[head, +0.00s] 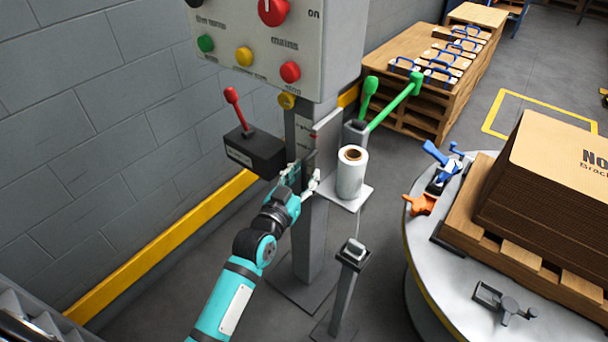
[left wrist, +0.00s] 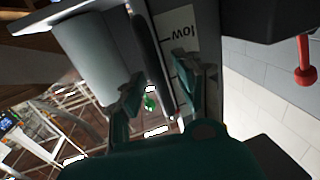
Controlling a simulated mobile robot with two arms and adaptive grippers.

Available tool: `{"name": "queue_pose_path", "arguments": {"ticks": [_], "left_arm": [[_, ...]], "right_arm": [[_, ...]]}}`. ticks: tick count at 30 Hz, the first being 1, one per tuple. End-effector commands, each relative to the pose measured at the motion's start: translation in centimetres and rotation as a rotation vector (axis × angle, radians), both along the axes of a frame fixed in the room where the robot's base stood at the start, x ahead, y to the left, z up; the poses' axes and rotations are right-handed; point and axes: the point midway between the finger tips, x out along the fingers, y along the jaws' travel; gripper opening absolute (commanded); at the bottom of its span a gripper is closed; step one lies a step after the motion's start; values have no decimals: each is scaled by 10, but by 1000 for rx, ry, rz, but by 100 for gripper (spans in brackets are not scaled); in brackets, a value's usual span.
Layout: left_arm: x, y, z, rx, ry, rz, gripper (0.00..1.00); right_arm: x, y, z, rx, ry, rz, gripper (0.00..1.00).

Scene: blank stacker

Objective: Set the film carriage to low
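The film carriage (head: 362,196) is a pale shelf on the grey mast (head: 312,235), bearing a white film roll (head: 350,178). The roll also shows large at upper left in the left wrist view (left wrist: 92,52). My left gripper (head: 303,180) is at the mast, just left of the roll. In the left wrist view its two fingers (left wrist: 167,88) are apart, with a dark upright bar (left wrist: 150,55) between them; gaps show, and contact is not clear. A white scale label reading "low" (left wrist: 180,38) is on the mast behind them. My right gripper is not seen.
A control panel (head: 275,50) with knobs and buttons is above. A black box (head: 255,152) with a red lever is left of the mast. Green levers (head: 395,103) are behind the roll. A short post (head: 345,285) stands in front. A turntable (head: 425,265) with stacked cardboard is at right.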

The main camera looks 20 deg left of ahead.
Motion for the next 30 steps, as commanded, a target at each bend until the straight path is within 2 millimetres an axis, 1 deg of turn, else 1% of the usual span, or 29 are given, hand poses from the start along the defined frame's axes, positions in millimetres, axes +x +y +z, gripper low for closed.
{"name": "queue_pose_path", "arguments": {"ticks": [1,7,25,28,29,30], "left_arm": [[0,0,0,0,0,0,26],[0,0,0,0,0,0,0],[-1,0,-1,1,2,0,0],[-1,0,-7,2,4,-1,0],[-1,0,-10,3,5,-1,0],[-1,0,-15,3,5,-1,0]], "right_arm": [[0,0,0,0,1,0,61],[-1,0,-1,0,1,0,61],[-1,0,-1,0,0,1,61],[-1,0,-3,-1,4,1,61],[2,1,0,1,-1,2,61],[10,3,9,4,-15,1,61]]}}
